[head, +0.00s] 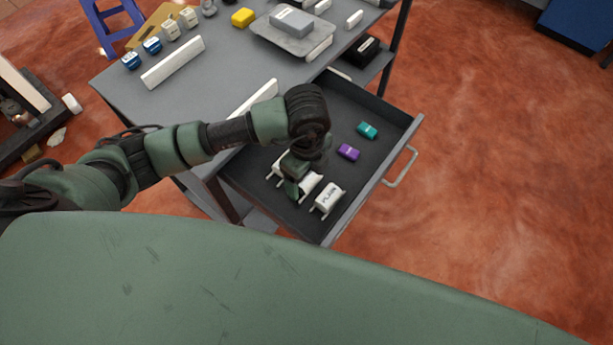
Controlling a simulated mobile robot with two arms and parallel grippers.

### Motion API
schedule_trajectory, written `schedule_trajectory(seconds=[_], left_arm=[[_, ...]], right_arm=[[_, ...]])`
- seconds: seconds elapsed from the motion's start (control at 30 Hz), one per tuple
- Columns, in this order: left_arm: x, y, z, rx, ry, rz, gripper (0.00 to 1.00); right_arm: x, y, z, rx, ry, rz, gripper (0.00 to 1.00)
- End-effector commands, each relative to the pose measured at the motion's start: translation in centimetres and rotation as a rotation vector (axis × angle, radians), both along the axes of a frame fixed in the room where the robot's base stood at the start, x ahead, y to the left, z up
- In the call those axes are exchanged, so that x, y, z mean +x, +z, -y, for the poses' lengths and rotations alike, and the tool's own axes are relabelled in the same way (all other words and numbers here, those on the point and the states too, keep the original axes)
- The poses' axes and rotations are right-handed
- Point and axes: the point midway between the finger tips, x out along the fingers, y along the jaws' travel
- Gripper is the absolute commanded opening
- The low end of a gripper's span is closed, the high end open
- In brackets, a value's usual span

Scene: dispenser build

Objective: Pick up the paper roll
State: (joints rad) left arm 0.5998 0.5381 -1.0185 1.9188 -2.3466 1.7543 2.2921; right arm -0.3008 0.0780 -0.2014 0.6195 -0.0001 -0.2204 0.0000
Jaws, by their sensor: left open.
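White roll-like pieces lie in the open drawer (345,115) near its front-left end. The nearest white roll (328,199) has dark lettering and thin end pins. A second white roll (309,185) lies just left of it, partly covered by my left gripper (297,187). I cannot tell which one is the paper roll. My left gripper points down into the drawer over the middle roll and is open. Whether its fingers touch the roll is unclear. My right gripper is out of view.
A purple block (348,152) and a teal block (367,130) lie further back in the drawer. The drawer handle (402,167) sticks out to the right. The grey table (215,75) holds white strips, small blocks and a tray (268,38). Open floor lies right.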

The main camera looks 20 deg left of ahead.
Motion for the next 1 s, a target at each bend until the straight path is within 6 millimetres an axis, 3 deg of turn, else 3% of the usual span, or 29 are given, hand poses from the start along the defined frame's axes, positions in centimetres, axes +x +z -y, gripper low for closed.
schedule_trajectory(seconds=[0.27,0.53,0.83,1.0], left_arm=[[0.0,-0.4,0.0,0.0,-0.001,0.0,0.76],[0.0,-0.4,0.0,-0.001,-0.001,0.0,0.02],[0.0,-0.1,0.1,-0.003,-0.001,0.001,0.02],[0.1,1.3,0.1,-0.003,0.0,0.003,0.02]], right_arm=[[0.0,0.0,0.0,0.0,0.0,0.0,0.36],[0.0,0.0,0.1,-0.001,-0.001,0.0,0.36],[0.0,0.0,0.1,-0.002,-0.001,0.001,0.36],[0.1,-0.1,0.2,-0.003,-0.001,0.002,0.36]])
